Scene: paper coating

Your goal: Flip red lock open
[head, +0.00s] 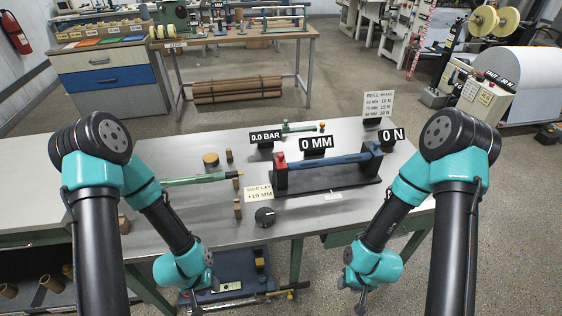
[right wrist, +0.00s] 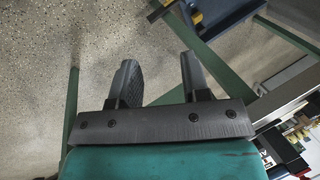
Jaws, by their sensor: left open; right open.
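A red lock (head: 280,160) sits on top of the left end post of a dark fixture (head: 333,194) on the grey bench. A blue bar (head: 335,161) runs from this post to the right post. Whether the lock is open or closed is too small to tell. My left gripper (head: 206,297) is open and empty in front of the bench's front edge, left of the fixture. My right gripper (head: 353,296) is open and empty in front of the bench, right of the fixture; its fingers show apart in the right wrist view (right wrist: 157,78). Neither touches the lock.
A "0 MM" sign (head: 316,146) stands behind the lock, beside a "0.0 BAR" sign (head: 265,137). A black knob (head: 265,216) and a "SIDE LAY" card (head: 258,192) lie front left. A green rod tool (head: 203,180) lies further left.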

